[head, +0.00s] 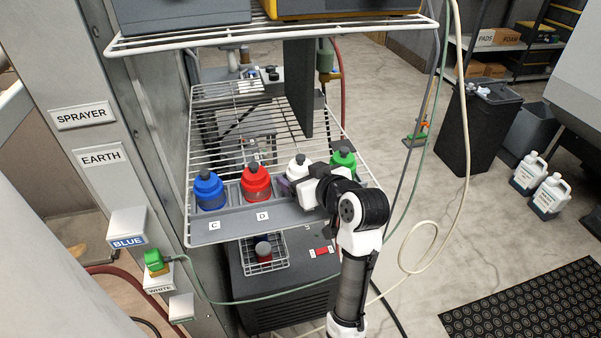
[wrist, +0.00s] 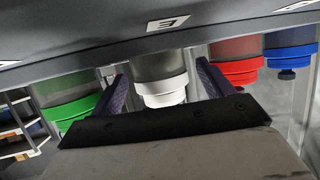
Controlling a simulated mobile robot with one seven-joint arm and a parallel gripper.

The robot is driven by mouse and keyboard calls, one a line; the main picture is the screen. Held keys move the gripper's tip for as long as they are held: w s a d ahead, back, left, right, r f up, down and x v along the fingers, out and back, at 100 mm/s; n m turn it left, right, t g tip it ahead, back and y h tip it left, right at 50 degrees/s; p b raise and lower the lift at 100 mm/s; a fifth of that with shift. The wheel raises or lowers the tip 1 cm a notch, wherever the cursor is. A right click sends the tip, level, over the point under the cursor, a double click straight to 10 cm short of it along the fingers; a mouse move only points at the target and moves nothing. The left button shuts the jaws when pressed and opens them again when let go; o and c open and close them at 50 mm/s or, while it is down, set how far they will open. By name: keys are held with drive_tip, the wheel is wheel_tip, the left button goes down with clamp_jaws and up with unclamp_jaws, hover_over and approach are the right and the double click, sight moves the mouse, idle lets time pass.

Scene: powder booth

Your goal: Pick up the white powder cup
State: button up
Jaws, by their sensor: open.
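The white powder cup (head: 298,166) stands in the grey tray on the wire shelf, between the red cup (head: 256,183) and the green cup (head: 343,160). My gripper (head: 297,188) is at its near side and hides its lower part in the head view. In the wrist view, which looks inverted, the white cup (wrist: 163,92) sits between the two purple fingers of my open gripper (wrist: 162,76). Small gaps show between the cup and the fingers. The green cup (wrist: 72,113) is left of the fingers; the red cup (wrist: 238,70) is close on the right.
A blue cup (head: 209,192) stands at the tray's left end. The grey tray (head: 236,228) bears slot labels. An upper wire shelf (head: 270,35) hangs above, and a dark upright panel (head: 298,90) stands behind the cups. A post with labels (head: 85,114) stands on the left.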

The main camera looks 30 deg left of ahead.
drive_tip(key=shift+x, duration=0.85)
drive_tip(key=shift+c, duration=0.4)
drive_tip(key=c, duration=0.9)
drive_tip(key=shift+c, duration=0.2)
